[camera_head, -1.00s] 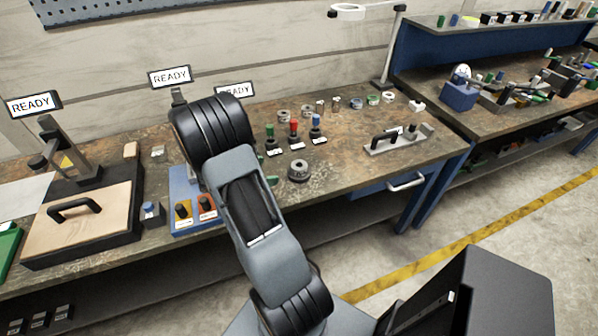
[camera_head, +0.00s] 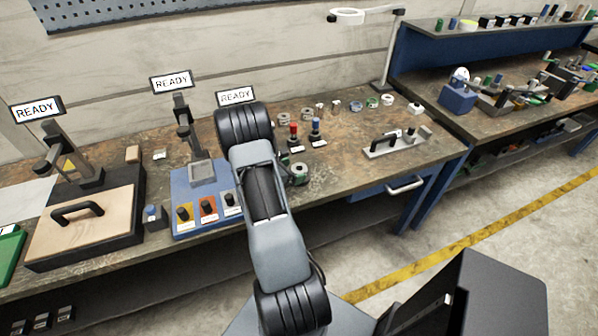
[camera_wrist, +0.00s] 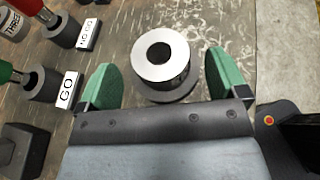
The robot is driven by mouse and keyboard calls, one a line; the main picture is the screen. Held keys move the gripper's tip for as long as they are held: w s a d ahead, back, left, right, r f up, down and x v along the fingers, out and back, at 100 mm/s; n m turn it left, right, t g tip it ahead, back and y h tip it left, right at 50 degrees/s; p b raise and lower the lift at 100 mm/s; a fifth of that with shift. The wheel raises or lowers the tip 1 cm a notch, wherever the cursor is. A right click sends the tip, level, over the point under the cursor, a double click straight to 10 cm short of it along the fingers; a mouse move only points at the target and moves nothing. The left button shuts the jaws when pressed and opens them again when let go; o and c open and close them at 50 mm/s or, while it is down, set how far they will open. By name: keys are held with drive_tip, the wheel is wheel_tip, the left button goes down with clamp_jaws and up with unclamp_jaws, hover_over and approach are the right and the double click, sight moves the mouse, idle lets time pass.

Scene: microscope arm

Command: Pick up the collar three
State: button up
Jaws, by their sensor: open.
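A silver collar-like ring (camera_wrist: 175,66) with a dark round hole sits on a wider dark round base (camera_wrist: 165,95) in the wrist view. Small marks on its side are unreadable. My gripper (camera_wrist: 160,82) is open, its green fingertips on either side of the ring and apart from it. A grey cylindrical piece labelled THREE (camera_wrist: 12,22) is cut off at the upper left. In the head view the ring (camera_head: 299,170) is beside my arm, which hides part of it.
Upright gauges with red and green handles stand left in the wrist view, beside GO (camera_wrist: 67,88) and NO-GO (camera_wrist: 88,33) labels. Several small collars (camera_head: 372,102) line the bench's back. A blue fixture (camera_head: 200,172) with knobs is left of my arm; a black-handled tool (camera_head: 385,146) is right.

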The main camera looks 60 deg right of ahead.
drive_tip(key=shift+x, duration=1.3)
drive_tip(key=shift+w+r, duration=0.1)
drive_tip(key=c, duration=1.5)
